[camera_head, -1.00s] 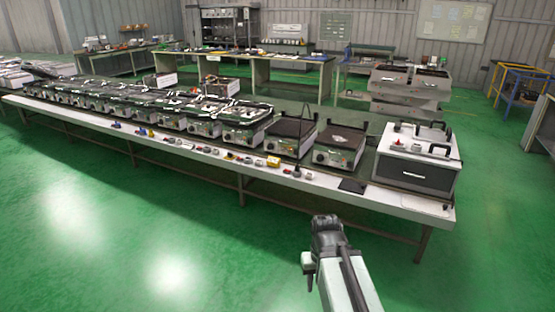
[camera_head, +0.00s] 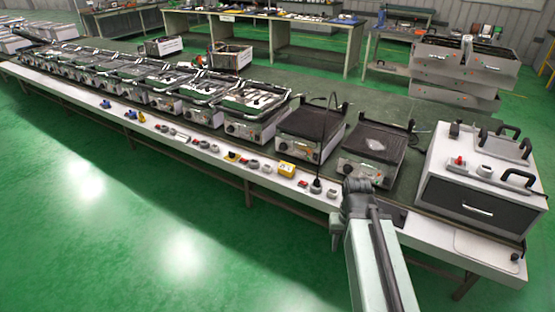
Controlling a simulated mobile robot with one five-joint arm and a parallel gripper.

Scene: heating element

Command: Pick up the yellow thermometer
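The long bench (camera_head: 440,233) carries a row of box-shaped heaters (camera_head: 375,148) and a white-and-black drawer unit (camera_head: 480,185). Several small red, grey and blue parts lie along its ledge. A thin black upright rod (camera_head: 326,140) stands near the gripper. The green floor (camera_head: 120,220) in front is clear.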

